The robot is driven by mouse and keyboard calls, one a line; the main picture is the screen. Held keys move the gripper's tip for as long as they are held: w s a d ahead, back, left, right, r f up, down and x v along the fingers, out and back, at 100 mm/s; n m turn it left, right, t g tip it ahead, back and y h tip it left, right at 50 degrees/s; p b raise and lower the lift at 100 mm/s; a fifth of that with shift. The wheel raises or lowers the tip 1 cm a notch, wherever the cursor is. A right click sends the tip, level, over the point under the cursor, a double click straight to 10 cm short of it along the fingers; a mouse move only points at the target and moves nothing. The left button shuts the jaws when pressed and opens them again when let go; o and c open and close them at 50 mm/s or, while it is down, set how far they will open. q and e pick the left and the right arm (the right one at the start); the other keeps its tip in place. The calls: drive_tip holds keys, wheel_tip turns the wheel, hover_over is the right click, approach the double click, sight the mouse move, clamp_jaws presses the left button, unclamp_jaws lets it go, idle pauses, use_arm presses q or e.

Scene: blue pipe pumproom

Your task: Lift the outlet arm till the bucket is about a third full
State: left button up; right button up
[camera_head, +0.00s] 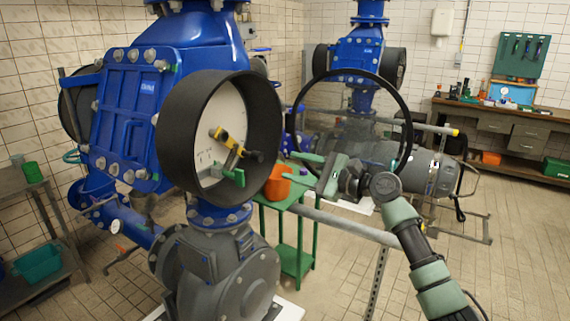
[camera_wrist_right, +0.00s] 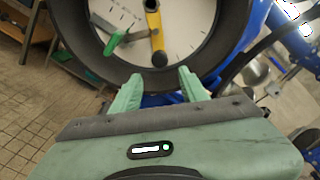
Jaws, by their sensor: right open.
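A round white dial (camera_head: 229,110) in a deep black ring faces me in the head view. It carries a yellow arm (camera_head: 222,137) with black ends and a grey arm with a green end (camera_head: 233,176). The wrist view shows the yellow arm (camera_wrist_right: 154,28) and the grey arm (camera_wrist_right: 125,38) too. I cannot tell which is the outlet arm. An orange bucket (camera_head: 277,184) stands on a green table; its inside is hidden. My right gripper (camera_head: 300,168) is open and empty, beside the bucket in the picture and just below the dial's ring in the wrist view. My left gripper is out of view.
A large blue valve body (camera_head: 135,105) with grey pipework fills the left. A thin black handwheel ring (camera_head: 401,105) stands behind my right gripper. A green table (camera_head: 297,254) is under the bucket. A workbench (camera_head: 500,125) lines the back right. The tiled floor at the lower right is clear.

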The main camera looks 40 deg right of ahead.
sight(262, 157)
drive_tip(key=x, duration=1.2)
drive_tip(key=shift+w+a+p, duration=0.15)
drive_tip(key=shift+w+p, duration=0.15)
drive_tip(key=shift+w, duration=0.1)
clamp_jaws()
drive_tip(key=shift+r, duration=0.1)
